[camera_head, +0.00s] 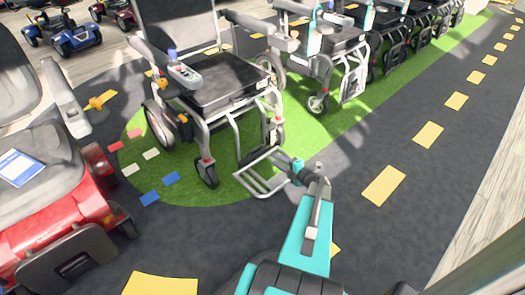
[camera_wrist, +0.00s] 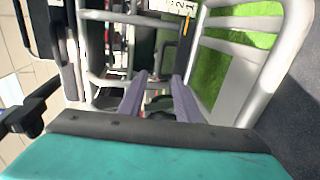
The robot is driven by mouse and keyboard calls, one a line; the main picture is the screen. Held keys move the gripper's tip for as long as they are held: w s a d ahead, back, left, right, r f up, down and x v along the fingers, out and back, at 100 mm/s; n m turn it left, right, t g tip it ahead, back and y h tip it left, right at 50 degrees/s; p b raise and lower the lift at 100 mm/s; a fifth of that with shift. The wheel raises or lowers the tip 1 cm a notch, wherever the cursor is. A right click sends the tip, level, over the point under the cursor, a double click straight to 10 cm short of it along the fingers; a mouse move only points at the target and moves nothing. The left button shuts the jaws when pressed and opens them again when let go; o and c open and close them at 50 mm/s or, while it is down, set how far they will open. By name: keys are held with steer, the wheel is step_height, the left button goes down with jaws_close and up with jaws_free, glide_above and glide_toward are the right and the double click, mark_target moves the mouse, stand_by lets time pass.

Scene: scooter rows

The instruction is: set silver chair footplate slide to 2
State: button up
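The silver wheelchair (camera_head: 228,90) stands on the green patch in the head view, with its silver tube footplate (camera_head: 262,186) low at the front. My gripper (camera_head: 297,168) is beside the footplate's right end. In the wrist view, the two grey-purple fingers of my gripper (camera_wrist: 159,80) are apart, with a gap between them. Silver frame tubes (camera_wrist: 225,65) lie around and beyond the fingers. A white scale strip (camera_wrist: 171,5) with dark marks is cut off by the top edge, and an orange pointer (camera_wrist: 186,25) is below its right end. I cannot read the setting surely.
A red scooter (camera_head: 60,215) stands close at the left. More wheelchairs (camera_head: 325,50) stand in a row behind to the right. Blue, red and white floor tiles (camera_head: 150,198) lie left of the chair. The dark lane with yellow dashes (camera_head: 384,185) at right is clear.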

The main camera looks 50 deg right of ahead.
steer(key=b, duration=0.4)
glide_above(255, 155)
steer(key=f+v, duration=0.1)
steer(key=v, duration=0.3)
step_height(255, 155, down, 2)
steer(key=shift+d+f, duration=0.1)
jaws_close()
